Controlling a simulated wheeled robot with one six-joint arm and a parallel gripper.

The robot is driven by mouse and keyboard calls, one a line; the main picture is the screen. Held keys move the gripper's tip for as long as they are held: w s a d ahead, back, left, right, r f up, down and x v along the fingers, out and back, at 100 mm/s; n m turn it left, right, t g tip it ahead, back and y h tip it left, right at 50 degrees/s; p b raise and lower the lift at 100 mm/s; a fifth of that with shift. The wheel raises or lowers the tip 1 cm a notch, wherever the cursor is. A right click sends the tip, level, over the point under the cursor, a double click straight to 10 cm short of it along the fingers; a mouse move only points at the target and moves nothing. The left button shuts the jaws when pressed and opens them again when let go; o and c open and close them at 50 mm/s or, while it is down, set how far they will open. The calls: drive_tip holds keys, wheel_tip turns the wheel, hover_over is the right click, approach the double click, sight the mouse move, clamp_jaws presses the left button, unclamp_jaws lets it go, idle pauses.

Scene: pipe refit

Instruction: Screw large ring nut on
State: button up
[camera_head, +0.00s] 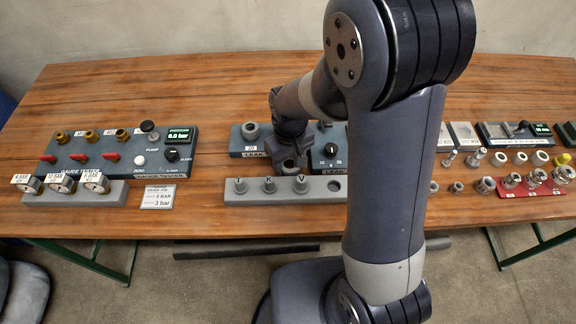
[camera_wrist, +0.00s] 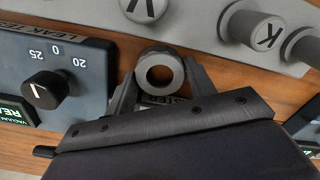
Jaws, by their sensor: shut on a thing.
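My gripper (camera_head: 290,150) points down at the leak tester (camera_head: 238,142) in the head view. In the wrist view my gripper (camera_wrist: 160,84) is shut on a grey ring nut (camera_wrist: 160,56), one finger on each side. Its round hole faces the wrist camera, and brown shows through it. In the head view the ring (camera_head: 289,167) shows below the fingers, just behind the grey block with plugs. I cannot tell whether it sits on a thread or is held clear.
The grey plug block (camera_head: 315,190) with lettered plugs stands close in front of the gripper. A black dial (camera_head: 331,150) is close to the right. A gauge tester (camera_head: 120,150) stands at left. A red tray (camera_head: 530,183) and loose rings are at right.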

drive_tip(key=shift+r, duration=0.1)
drive_tip(key=shift+r+p, duration=1.2)
drive_tip(key=shift+r, duration=0.25)
drive_tip(key=shift+r, duration=0.15)
drive_tip(key=shift+r+p, duration=1)
drive_tip(key=shift+r, duration=0.1)
drive_tip(key=w+r+p, duration=0.1)
drive_tip(key=w+r, duration=0.3)
drive_tip(key=w+r+p, duration=0.2)
drive_tip(key=w+r, duration=0.2)
drive_tip(key=w, duration=0.1)
drive_tip(key=shift+d, duration=0.1)
drive_tip(key=shift+f+b, duration=1.35)
drive_tip(key=shift+f, duration=0.65)
